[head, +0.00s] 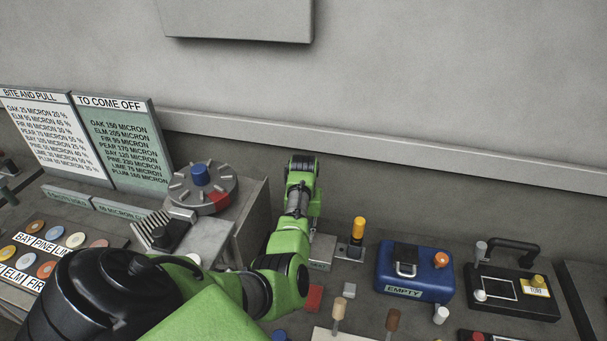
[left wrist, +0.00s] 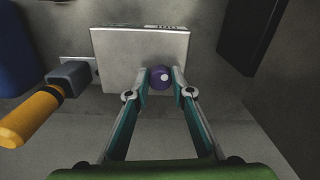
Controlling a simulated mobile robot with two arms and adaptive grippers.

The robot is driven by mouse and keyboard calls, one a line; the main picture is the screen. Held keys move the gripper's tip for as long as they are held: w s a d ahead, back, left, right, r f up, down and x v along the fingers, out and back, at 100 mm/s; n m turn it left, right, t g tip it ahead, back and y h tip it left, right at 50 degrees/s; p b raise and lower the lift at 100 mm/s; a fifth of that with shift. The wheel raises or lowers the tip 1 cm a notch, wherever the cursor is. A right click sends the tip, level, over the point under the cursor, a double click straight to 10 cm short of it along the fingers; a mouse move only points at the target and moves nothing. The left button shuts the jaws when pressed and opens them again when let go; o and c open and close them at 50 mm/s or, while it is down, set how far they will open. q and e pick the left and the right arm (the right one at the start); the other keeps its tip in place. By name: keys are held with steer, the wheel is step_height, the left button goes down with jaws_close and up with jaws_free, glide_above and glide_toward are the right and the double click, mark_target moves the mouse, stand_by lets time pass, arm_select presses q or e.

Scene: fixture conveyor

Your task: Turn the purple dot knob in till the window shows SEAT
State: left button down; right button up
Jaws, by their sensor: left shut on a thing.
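The purple knob (left wrist: 161,78) with a pale dot sits at the edge of a light grey box (left wrist: 140,55) in the left wrist view. My left gripper (left wrist: 161,76) has one finger on each side of the knob and is shut on it. In the head view my green left arm reaches across to a small grey box (head: 321,252) near the back wall. The arm hides the knob there. A small label on the box's front is too small to read, and I cannot make out the word in the window. My right gripper is not in view.
A post with an orange handle (head: 358,228) stands just right of the box; it also shows in the left wrist view (left wrist: 30,118). A blue case (head: 415,270) labelled EMPTY is further right. A round dial (head: 203,188) stands left of my arm.

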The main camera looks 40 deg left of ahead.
arm_select(q)
steer(key=shift+w+r, duration=0.1)
steer(key=c, duration=1.8)
jaws_free()
step_height(320, 180, up, 12)
